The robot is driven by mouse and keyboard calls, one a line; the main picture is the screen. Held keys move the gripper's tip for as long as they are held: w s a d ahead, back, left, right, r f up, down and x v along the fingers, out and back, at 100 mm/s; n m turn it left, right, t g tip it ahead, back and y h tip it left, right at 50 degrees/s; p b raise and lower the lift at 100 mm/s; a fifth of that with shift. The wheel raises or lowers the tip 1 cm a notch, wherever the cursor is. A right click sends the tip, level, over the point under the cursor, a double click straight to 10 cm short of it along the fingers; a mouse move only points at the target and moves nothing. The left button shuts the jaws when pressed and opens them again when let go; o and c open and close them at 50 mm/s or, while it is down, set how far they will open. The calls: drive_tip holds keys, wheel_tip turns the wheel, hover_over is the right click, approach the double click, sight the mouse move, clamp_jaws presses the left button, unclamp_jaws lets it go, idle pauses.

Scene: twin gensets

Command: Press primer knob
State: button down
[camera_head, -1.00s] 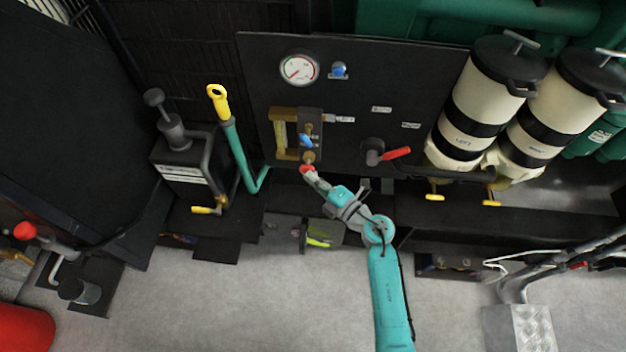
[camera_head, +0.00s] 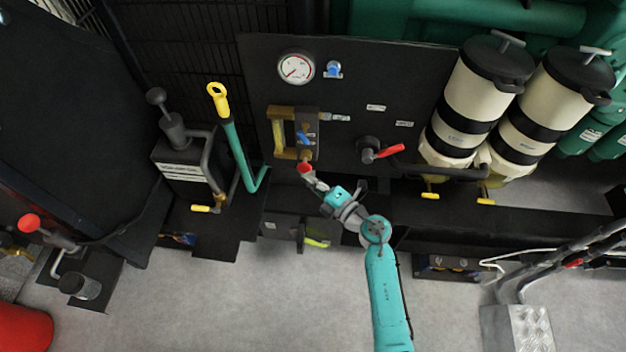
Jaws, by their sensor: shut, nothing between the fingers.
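A small red knob (camera_head: 305,168) sits at the lower end of a brass fitting (camera_head: 305,155) on the dark panel, below a small blue lever (camera_head: 303,136). It looks like the primer knob, though I cannot read a label for it. My gripper (camera_head: 315,182) is shut and empty, its tips right at the underside of the red knob. I cannot tell whether they touch it. My teal arm reaches up to it from the lower right.
The panel (camera_head: 355,85) also carries a round gauge (camera_head: 296,68), a blue knob (camera_head: 333,69) and a red-handled valve (camera_head: 388,151). Cream canisters (camera_head: 470,95) stand at right. A teal lever with yellow grip (camera_head: 228,130) and a black hand pump (camera_head: 183,160) stand left.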

drive_tip(key=v, duration=1)
drive_tip(key=shift+s, duration=0.25)
idle(0.8)
drive_tip(key=shift+s, duration=1.15)
